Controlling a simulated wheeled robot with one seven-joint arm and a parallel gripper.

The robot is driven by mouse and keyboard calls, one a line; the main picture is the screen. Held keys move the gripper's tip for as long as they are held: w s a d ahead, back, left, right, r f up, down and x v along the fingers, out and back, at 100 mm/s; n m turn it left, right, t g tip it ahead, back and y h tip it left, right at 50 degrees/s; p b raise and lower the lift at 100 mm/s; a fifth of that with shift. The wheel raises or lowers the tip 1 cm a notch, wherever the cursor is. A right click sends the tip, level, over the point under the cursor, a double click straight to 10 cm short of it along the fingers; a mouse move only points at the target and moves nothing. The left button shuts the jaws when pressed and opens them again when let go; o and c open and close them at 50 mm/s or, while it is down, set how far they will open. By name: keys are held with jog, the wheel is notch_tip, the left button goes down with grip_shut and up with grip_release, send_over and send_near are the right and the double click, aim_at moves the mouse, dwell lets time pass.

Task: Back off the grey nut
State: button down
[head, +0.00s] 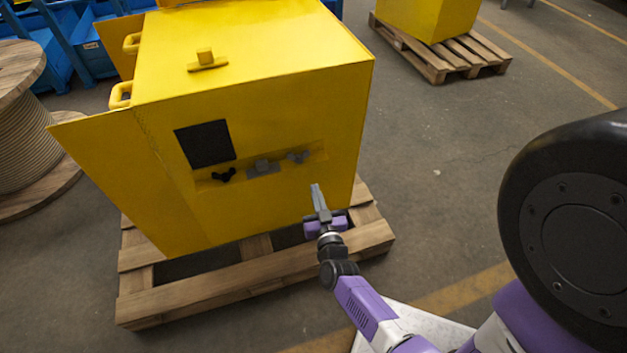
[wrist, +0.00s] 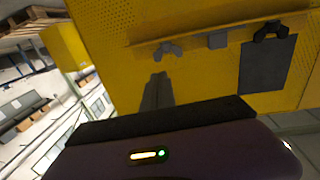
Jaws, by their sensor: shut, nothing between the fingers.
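The grey nut (head: 298,157), wing-shaped, sits at the right end of a recessed strip on the front of the yellow cabinet (head: 275,215). In the wrist view the grey nut (wrist: 168,50) is left of a grey block (wrist: 217,40) and above my fingertips in the picture. My gripper (head: 317,188) is shut and empty, in front of the cabinet and below and right of the grey nut in the head view. It also shows in the wrist view (wrist: 158,78), apart from the nut. A black wing nut (head: 223,175) is at the strip's other end.
A dark square panel (head: 206,144) is above the strip. The cabinet stands on a wooden pallet (head: 240,278), its yellow door (head: 120,165) swung out at the left. A wooden cable spool (head: 20,120) stands further left.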

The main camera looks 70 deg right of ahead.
aim_at(307, 153)
jog(key=b+x, duration=0.1)
jog(key=x, duration=1.1)
jog(key=shift+w+d, duration=0.2)
jog(key=shift+d, duration=0.1)
jog(key=shift+w+d, duration=0.25)
jog(key=shift+d, duration=0.3)
jog(key=shift+s+d, duration=0.1)
